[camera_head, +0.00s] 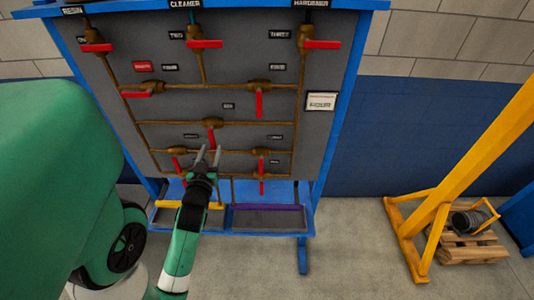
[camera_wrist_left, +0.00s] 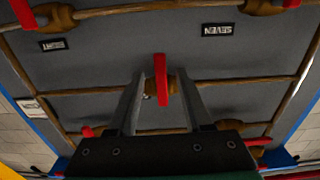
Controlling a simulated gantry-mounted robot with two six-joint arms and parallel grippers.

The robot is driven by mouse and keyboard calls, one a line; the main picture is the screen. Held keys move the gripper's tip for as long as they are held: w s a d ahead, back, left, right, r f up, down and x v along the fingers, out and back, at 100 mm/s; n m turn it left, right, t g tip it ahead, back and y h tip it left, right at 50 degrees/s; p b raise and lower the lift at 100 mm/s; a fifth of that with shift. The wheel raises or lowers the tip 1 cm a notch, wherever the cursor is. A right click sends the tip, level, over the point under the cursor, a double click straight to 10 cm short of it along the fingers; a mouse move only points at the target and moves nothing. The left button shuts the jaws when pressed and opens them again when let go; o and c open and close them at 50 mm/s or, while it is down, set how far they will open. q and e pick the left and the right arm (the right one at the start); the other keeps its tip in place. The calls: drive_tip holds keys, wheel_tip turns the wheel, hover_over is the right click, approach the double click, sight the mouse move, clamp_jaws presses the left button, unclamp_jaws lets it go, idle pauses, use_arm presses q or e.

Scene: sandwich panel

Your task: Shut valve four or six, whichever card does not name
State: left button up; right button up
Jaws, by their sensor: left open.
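A grey panel (camera_head: 225,20) with a blue frame carries brown pipes and several valves with red handles. The handle of valve six (camera_head: 211,138) hangs downward below the SIX label (camera_head: 228,105), on a horizontal pipe. Valve four's handle (camera_head: 135,94) lies sideways at left, by the FOUR label (camera_head: 169,67) and a red tag (camera_head: 142,66). A white card (camera_head: 321,101) at right seems to read FOUR; its small text is unclear. My left gripper (camera_head: 208,152) is open near valve six. In the left wrist view its fingers stand either side of that valve's red handle (camera_wrist_left: 161,80); contact is unclear.
Other red handles, including the lower left one (camera_head: 178,164) and lower right one (camera_head: 261,172), are near my left gripper. A shelf below holds a yellow bar (camera_head: 172,204) and a purple bar (camera_head: 266,207). A yellow frame (camera_head: 440,200) and pallet (camera_head: 472,248) stand right.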

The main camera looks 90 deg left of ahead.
use_arm(q)
drive_tip(key=d, duration=0.2)
drive_tip(key=d+b, duration=0.1)
drive_tip(key=d, duration=0.1)
drive_tip(key=shift+s+d, duration=0.2)
drive_tip(key=shift+d, duration=0.15)
